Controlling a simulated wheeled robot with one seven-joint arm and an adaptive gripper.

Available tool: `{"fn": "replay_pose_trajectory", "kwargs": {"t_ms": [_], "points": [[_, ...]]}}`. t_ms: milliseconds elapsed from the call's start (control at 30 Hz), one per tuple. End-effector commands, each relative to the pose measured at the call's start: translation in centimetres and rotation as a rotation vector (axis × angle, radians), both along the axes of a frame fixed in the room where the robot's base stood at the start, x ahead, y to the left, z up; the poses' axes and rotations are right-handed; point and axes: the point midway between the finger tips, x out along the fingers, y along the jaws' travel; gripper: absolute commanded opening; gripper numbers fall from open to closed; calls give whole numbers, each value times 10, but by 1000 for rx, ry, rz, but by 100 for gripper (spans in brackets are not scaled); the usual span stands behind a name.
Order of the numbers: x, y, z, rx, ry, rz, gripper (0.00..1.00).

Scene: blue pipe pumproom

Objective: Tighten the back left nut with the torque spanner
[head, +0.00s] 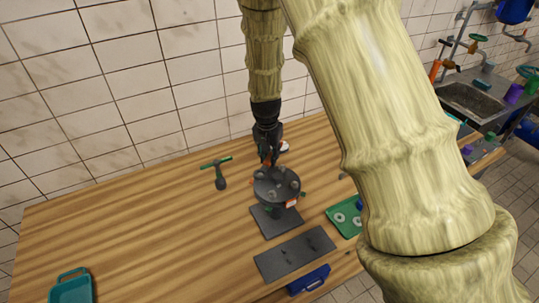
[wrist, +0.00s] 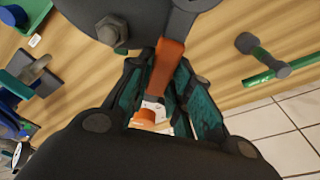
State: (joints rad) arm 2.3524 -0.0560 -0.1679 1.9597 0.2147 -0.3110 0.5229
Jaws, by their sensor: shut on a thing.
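The torque spanner has an orange handle (wrist: 167,65) and a grey head (wrist: 186,14) in the wrist view. My gripper (wrist: 163,88) is shut on the handle, with a teal finger on each side. In the head view my gripper (head: 267,152) points down at the back edge of the dark round flange (head: 277,187), which carries several nuts. One grey nut (wrist: 112,32) shows on the flange in the wrist view, to the left of the spanner. The spanner's head is cut off by the top of the picture, so I cannot tell whether it sits on a nut.
A green-handled T-shaped tool (head: 217,172) stands left of the flange. A green tray with washers (head: 334,211) lies to its right, and a dark flat plate (head: 294,253) and blue-handled thing (head: 309,279) in front. The table's left is mostly clear; a tiled wall is behind.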

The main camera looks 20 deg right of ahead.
Motion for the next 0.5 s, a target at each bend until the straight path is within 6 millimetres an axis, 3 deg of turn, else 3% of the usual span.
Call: {"fn": "replay_pose_trajectory", "kwargs": {"t_ms": [500], "points": [[-1, 2, 0, 3, 10, 31, 0]]}}
